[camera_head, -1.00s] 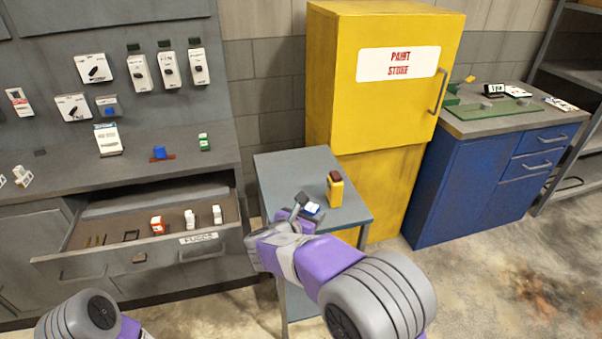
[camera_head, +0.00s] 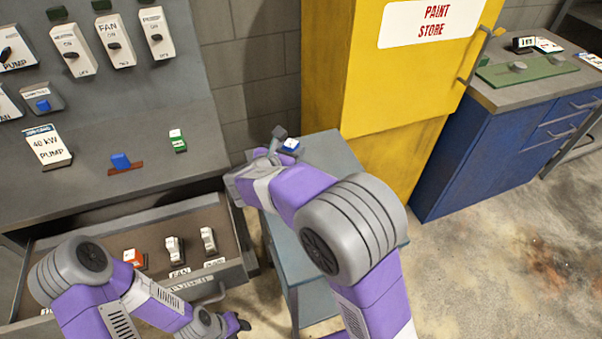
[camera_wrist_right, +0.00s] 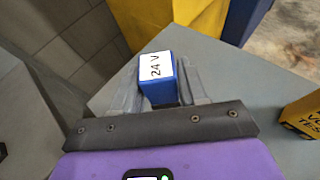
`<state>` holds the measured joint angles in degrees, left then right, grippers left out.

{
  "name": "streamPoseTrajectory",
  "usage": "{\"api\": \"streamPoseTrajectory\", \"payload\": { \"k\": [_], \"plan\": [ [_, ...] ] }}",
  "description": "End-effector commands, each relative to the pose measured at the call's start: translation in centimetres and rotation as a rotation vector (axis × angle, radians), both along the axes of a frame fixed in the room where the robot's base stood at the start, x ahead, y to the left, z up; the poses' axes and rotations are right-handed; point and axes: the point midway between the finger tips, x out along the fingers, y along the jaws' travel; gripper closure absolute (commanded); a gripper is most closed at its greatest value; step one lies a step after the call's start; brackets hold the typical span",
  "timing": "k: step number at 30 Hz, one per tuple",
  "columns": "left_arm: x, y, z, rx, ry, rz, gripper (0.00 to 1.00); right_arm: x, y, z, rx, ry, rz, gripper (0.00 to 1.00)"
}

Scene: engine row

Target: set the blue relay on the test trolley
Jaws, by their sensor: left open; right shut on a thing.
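The blue relay (camera_head: 291,146) has a white top label, which reads "24 V" in the right wrist view (camera_wrist_right: 158,82). My right gripper (camera_head: 283,145) is shut on it, with one finger on each side. They are over the far left part of the grey test trolley (camera_head: 335,153), whose top also shows in the right wrist view (camera_wrist_right: 225,70). I cannot tell whether the relay touches the top. My left gripper (camera_head: 240,325) is open and low, in front of the drawer and left of the trolley; its fingertips are small in view.
A yellow tester (camera_wrist_right: 303,117) stands on the trolley, to the right of the relay. The yellow paint store (camera_head: 400,75) rises behind the trolley. An open drawer (camera_head: 215,284) with fuses juts out at left. Another blue part (camera_head: 121,161) sits on the bench.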

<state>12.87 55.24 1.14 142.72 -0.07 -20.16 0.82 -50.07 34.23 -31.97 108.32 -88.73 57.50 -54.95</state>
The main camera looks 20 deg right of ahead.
Motion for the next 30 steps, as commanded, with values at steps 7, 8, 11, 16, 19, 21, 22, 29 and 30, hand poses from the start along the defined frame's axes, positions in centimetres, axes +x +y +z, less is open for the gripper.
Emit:
{"api": "streamPoseTrajectory", "payload": {
  "k": [7,8,11,16,19,21,22,29,30],
  "plan": [
    [0.0,0.0,-1.9,0.000,0.001,0.001,0.57,0.0,0.0,-4.1,-0.004,0.002,0.001,0.89],
    [0.0,0.0,-2.0,0.000,0.001,0.001,0.57,0.0,0.0,-4.3,-0.003,0.001,0.000,0.89],
    [0.0,0.0,-2.5,0.000,0.000,0.000,0.57,0.0,0.0,-5.4,-0.002,0.002,0.000,0.89],
    [0.0,0.0,-3.9,0.000,0.000,0.000,0.57,0.0,-0.1,-8.4,-0.005,0.003,0.000,0.89],
    [0.0,0.0,-4.1,0.000,0.000,0.000,0.57,0.0,-0.1,-8.9,-0.003,0.001,-0.001,0.89],
    [0.0,0.0,-3.9,0.000,0.000,0.000,0.57,0.0,-0.1,-8.8,-0.002,0.000,-0.001,0.89],
    [0.0,0.0,-3.9,0.000,0.000,0.000,0.57,0.0,-0.1,-8.8,-0.002,0.000,-0.001,0.89],
    [0.0,0.0,-4.0,0.000,0.000,0.000,0.57,0.0,-0.1,-9.0,-0.001,0.001,-0.001,0.55],
    [0.0,0.0,-4.0,0.000,0.000,0.000,0.57,0.0,0.0,-8.9,-0.001,0.001,-0.001,0.48]
  ]
}}
